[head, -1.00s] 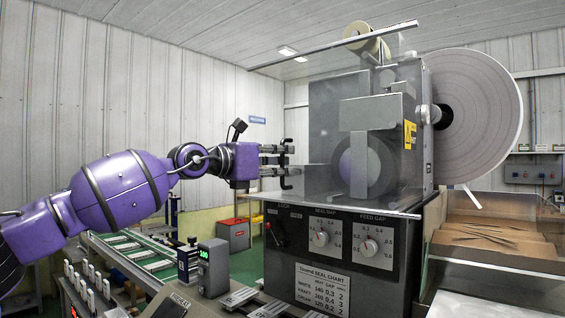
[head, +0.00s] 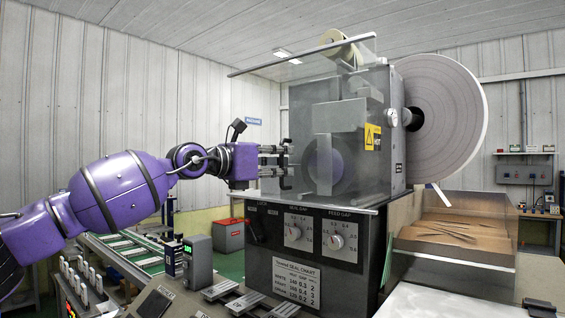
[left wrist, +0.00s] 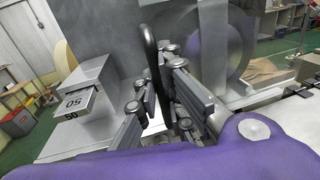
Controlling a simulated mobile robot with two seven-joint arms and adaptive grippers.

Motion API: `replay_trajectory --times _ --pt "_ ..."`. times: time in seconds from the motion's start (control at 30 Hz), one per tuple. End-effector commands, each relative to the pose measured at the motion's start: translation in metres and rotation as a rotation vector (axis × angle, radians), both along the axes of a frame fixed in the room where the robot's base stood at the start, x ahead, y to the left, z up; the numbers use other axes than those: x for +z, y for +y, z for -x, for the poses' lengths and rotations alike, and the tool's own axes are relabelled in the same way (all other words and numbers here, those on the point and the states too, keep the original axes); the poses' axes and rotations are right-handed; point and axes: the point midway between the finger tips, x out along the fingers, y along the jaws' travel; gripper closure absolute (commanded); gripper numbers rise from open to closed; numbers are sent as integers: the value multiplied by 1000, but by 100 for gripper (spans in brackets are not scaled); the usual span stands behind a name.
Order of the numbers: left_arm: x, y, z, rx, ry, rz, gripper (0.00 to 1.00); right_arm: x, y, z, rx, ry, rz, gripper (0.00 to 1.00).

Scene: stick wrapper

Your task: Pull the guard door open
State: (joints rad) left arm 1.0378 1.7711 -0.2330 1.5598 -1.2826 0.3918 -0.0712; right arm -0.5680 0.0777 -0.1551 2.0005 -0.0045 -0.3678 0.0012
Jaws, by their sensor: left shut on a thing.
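The guard door (head: 304,104) is a smoky see-through panel across the front of the wrapping machine (head: 385,140). It looks closed, with grey machine parts and a purple reflection or round part showing through it. A dark upright bar handle (head: 287,172) is at the door's left side; it stands upright in the left wrist view (left wrist: 151,55). My left gripper (head: 284,161) reaches in from the left and is shut on the handle. Its fingers (left wrist: 160,95) sit on both sides of the bar in the left wrist view. My right gripper is out of view.
A control panel with dials (head: 316,232) is below the door. A big paper reel (head: 450,115) is on the machine's right, above a carton-coloured tray (head: 452,229). A conveyor (head: 125,248) and a small display box (head: 198,260) stand at lower left.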

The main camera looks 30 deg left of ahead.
Motion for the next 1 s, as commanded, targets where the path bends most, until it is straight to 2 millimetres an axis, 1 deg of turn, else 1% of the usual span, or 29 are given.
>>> replay_trajectory --times 0.07,0.1,0.17,0.37,0.47,0.57,0.73,1.0 --pt "-3 0 -1 0 4 0 100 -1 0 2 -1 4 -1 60" --pt "-3 0 -1 0 4 0 89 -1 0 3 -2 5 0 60" --pt "-3 0 -1 1 3 0 83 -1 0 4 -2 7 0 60" --pt "-1 0 -1 1 1 1 83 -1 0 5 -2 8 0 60" --pt "0 0 0 0 0 1 83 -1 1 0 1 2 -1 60" --pt "4 0 0 0 -3 2 83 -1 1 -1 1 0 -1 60" --pt "23 0 0 -2 -6 5 83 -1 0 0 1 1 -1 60" --pt "64 0 0 -1 -6 5 83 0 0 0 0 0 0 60"
